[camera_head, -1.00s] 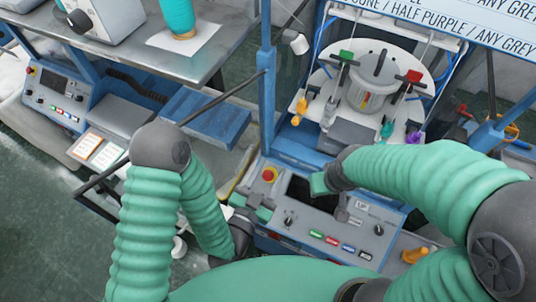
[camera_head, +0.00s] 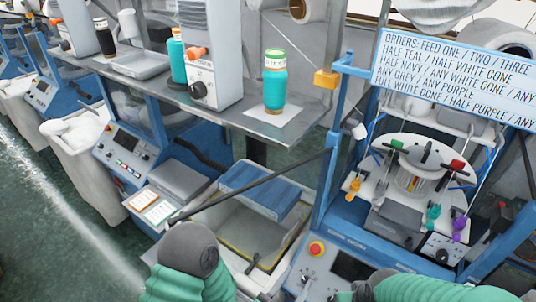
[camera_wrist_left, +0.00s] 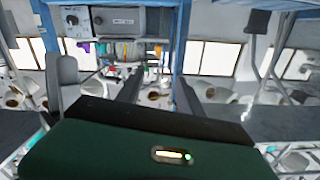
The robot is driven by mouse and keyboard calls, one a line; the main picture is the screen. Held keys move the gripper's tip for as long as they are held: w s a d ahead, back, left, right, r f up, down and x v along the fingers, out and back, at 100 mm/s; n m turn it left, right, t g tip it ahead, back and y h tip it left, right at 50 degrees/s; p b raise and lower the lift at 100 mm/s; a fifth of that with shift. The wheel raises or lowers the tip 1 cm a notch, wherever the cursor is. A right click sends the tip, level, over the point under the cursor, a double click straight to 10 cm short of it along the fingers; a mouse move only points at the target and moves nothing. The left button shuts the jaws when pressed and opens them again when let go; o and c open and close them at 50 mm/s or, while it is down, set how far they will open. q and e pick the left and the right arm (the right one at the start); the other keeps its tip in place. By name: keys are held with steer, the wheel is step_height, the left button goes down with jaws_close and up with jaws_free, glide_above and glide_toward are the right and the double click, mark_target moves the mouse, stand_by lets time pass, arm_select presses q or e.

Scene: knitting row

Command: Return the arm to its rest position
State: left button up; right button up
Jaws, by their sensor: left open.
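My left arm shows at the bottom of the head view as a grey joint (camera_head: 190,250) and a green ribbed sleeve (camera_head: 185,288). Its gripper is not clear there. In the left wrist view the left gripper (camera_wrist_left: 158,90) has its two dark fingers apart, with nothing seen between them, beyond its green and black body (camera_wrist_left: 150,145). My right arm (camera_head: 430,288) is a green sleeve at the lower right of the head view. Its dark wrist is beside the control panel (camera_head: 325,275), and its fingers are mostly cut off by the bottom edge.
The knitting machine (camera_head: 410,170) with coloured clips stands at the right, under an orders sign (camera_head: 450,75). A metal shelf (camera_head: 230,110) holds a teal cone (camera_head: 275,85). A dark bar (camera_head: 250,185) crosses near my left arm. A red stop button (camera_head: 316,248) is on the panel.

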arm_select(q)
steer(key=w+f+g+y+b, duration=0.2)
steer(key=w+f+g+b, duration=0.15)
steer(key=f, duration=0.45)
steer(key=w+a+f+n+g+y+b, duration=0.1)
steer(key=a+f+n+g+y+b, duration=0.2)
steer(key=a+f+b, duration=0.8)
steer(key=s+a+f+n+g+y+b, duration=0.1)
steer(key=s+a+n+g+y+b, duration=0.3)
steer(key=s+a, duration=0.7)
steer(key=shift+a+f+n+g+y+b, duration=0.35)
steer(key=shift+a+n+g+y, duration=0.15)
steer(key=shift+a+n+g, duration=0.45)
arm_select(e)
step_height(320, 180, down, 20)
steer(key=d, duration=0.2)
steer(key=shift+w+d, duration=0.2)
steer(key=shift+w, duration=0.05)
arm_select(q)
steer(key=shift+a, duration=0.15)
